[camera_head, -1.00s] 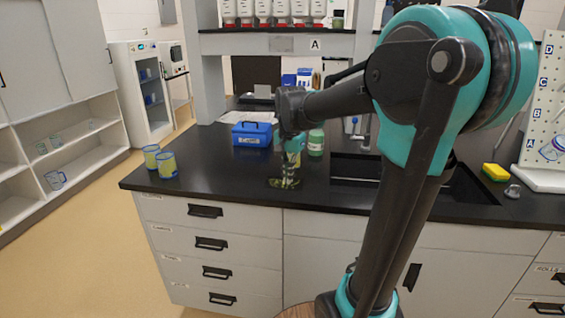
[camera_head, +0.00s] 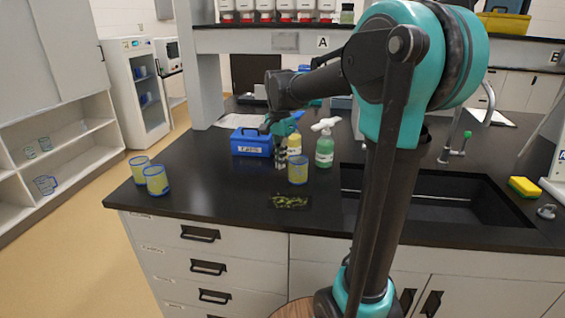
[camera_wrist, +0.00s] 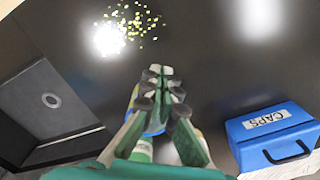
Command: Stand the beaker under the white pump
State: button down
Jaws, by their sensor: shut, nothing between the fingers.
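A blue-rimmed beaker (camera_head: 298,172) with yellowish sides stands upright on the black counter. A green bottle (camera_head: 325,154) with a white pump (camera_head: 325,125) on top stands behind it and to its right. The pump's head points left; I cannot tell whether the beaker is under its spout. My gripper (camera_head: 281,163) is shut and empty, pointing down just left of the beaker. In the wrist view, my fingers (camera_wrist: 160,85) hide much of the blue-rimmed beaker and the green bottle (camera_wrist: 142,152) below them.
A yellow bottle (camera_head: 295,145) stands close behind my gripper. A blue CAPS box (camera_head: 250,143) is to the left. Two similar beakers (camera_head: 139,170) (camera_head: 157,181) stand near the left edge.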

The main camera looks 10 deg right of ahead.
aim_at(296, 172)
notch_tip(296, 172, down, 8)
jog(key=shift+f, duration=0.15)
jog(key=shift+w+d, duration=0.8)
jog(key=shift+d, duration=0.25)
jog(key=shift+w+d, duration=0.4)
jog(key=shift+d, duration=0.15)
jog(key=w+d, duration=0.2)
jog(key=d, duration=0.1)
jog(key=shift+w+d, duration=0.15)
jog(key=shift+w, duration=0.05)
